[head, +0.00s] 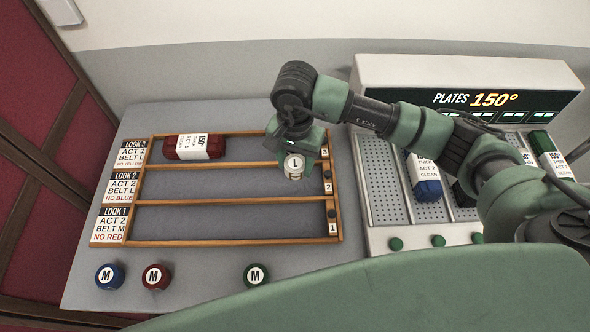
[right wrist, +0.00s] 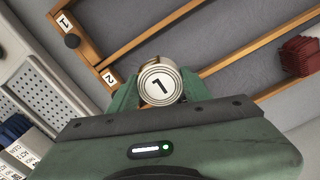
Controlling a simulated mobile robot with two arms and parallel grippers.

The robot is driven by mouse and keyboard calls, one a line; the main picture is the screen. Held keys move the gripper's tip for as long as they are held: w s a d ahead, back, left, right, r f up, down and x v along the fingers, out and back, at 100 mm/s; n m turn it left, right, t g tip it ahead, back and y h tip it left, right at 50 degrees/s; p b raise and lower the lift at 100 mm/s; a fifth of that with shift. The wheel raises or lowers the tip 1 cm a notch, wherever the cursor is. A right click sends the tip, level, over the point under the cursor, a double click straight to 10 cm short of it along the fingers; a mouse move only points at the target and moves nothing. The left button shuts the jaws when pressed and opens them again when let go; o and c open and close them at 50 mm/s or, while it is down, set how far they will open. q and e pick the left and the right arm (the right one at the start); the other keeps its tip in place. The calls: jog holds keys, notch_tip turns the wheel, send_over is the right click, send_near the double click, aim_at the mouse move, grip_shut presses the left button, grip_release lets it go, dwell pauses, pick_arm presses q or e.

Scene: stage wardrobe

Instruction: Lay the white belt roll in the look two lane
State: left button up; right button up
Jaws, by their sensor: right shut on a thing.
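The white belt roll (head: 293,165), marked L on its end, is in my right gripper (head: 303,152). It also shows in the right wrist view (right wrist: 160,82), end face to the camera, between the green fingers. My right gripper is shut on it at the right end of the lane rack, near the divider between the top and middle lanes. The look two lane (head: 220,183) is the middle one, beside the LOOK 2 card (head: 119,188), which reads ACT 2, BELT L, NO BLUE. Its visible part is empty. The roll's height above the rack is unclear. My left gripper is out of view.
A dark red roll (head: 184,147) with a white label lies in the look three lane. The look one lane (head: 220,222) is empty. A plate unit (head: 385,192) with labelled rolls is at right.

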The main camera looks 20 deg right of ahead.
aim_at(295, 183)
jog(key=shift+a+f, duration=0.1)
jog(key=shift+f, duration=0.55)
notch_tip(295, 183, down, 4)
jog(key=shift+f+p, duration=0.1)
jog(key=shift+p, duration=0.5)
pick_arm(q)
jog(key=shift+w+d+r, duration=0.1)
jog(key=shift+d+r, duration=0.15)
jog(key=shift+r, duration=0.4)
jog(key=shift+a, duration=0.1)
pick_arm(e)
jog(key=shift+f, duration=0.15)
jog(key=o, duration=1.5)
jog(key=shift+c, duration=0.2)
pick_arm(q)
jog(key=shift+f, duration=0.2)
